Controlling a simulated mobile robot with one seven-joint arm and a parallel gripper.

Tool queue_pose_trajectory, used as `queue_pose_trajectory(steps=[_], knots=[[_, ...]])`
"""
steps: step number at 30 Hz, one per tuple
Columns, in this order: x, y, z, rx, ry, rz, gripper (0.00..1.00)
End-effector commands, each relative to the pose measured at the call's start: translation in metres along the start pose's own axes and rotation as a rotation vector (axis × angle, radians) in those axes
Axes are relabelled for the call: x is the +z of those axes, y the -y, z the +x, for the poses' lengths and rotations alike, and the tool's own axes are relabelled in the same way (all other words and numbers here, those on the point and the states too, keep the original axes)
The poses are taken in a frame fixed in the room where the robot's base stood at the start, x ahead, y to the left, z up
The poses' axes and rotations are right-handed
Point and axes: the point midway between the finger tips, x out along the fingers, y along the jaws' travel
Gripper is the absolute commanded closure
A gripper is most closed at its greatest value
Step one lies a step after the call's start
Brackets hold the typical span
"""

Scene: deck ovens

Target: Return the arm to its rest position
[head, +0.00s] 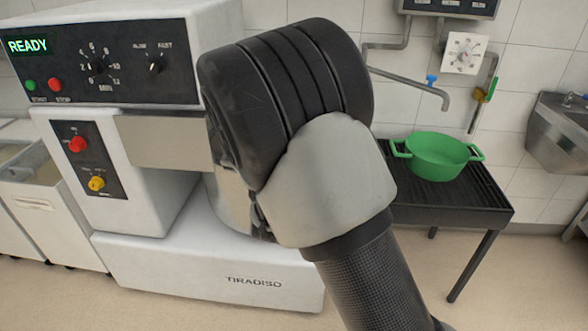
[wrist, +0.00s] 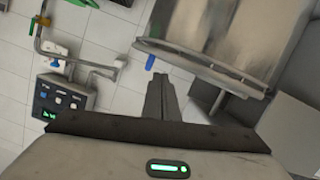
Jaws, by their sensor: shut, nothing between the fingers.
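My arm fills the middle of the head view, with a dark joint and a grey link in front of a white machine. My gripper is hidden behind the arm in that view. In the wrist view my gripper (wrist: 162,98) shows at the centre, its two dark fingers together with nothing between them. The fingers point toward the tiled wall and a metal bowl (wrist: 225,30) at the upper right. I see no contact between the fingers and the bowl.
The white machine (head: 265,270) with a READY display stands left, close behind my arm. A green pot (head: 437,158) sits on a black slatted table (head: 480,200) at right. A metal sink (head: 560,135) is at the far right. Open floor shows at the lower right.

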Motion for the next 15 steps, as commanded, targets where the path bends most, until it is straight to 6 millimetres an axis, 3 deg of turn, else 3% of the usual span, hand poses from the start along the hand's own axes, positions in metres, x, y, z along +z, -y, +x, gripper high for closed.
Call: queue_pose_trajectory(steps=[5,8,11,15], knots=[[-0.011,-0.013,-0.002,-0.041,0.064,0.068,1.0],[-0.024,-0.028,-0.013,-0.112,0.155,0.154,1.0],[-0.04,-0.048,-0.038,-0.2,0.257,0.234,1.0],[-0.056,-0.08,-0.091,-0.304,0.387,0.287,1.0]])
